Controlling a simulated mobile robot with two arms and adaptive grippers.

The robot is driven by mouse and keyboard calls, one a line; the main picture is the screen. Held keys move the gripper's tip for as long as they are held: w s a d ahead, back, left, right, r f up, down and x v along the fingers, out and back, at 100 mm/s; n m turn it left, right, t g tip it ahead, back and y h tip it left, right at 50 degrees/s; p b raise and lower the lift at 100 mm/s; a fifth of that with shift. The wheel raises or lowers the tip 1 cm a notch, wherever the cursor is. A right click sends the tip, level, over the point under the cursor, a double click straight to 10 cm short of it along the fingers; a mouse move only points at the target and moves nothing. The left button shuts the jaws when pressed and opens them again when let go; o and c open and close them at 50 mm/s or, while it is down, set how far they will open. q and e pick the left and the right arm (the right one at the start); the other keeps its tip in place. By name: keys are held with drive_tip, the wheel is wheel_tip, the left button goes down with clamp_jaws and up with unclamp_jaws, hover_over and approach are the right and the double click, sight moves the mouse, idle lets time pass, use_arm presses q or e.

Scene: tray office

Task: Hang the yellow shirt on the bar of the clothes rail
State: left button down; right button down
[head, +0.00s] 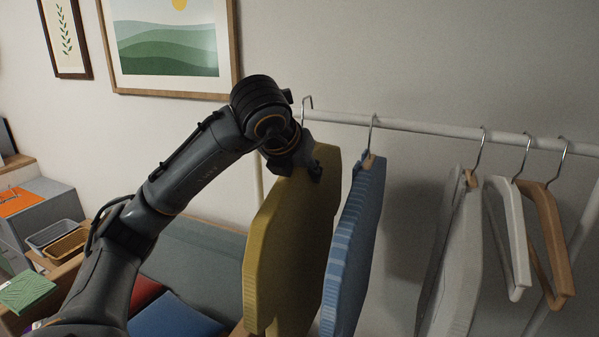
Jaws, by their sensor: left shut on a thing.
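The yellow shirt (292,245) hangs upright on its hanger in the head view, left of the blue striped shirt. My left gripper (305,168) is shut on the top of the yellow shirt's hanger, and the wrist hides most of that part. The wire hook (307,102) sticks up above the gripper at the left end of the white bar (425,127). The hook's top is above the bar's line; I cannot tell if it rests on the bar. My right gripper is not in view.
On the bar hang the blue striped shirt (355,240), a pale grey shirt (455,255), an empty white hanger (513,240) and an empty wooden hanger (547,235). Free bar lies between the blue and grey shirts. Baskets (68,245) and boxes stand at the left.

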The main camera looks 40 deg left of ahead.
use_arm(q)
drive_tip(key=shift+w+a+r+p, duration=0.15)
drive_tip(key=shift+w+p, duration=0.3)
drive_tip(key=shift+w, duration=0.5)
drive_tip(key=shift+w+a+f+p, duration=0.1)
drive_tip(key=shift+w+a+p, duration=0.25)
drive_tip(key=shift+w, duration=0.65)
drive_tip(key=shift+w+a+r+p, duration=0.15)
drive_tip(key=shift+w+p, duration=0.35)
drive_tip(key=shift+w, duration=0.45)
drive_tip(key=shift+f+b, duration=1.35)
drive_tip(key=shift+f, duration=0.2)
drive_tip(key=c, duration=0.9)
unclamp_jaws()
drive_tip(key=shift+c, duration=0.2)
drive_tip(key=v, duration=1.2)
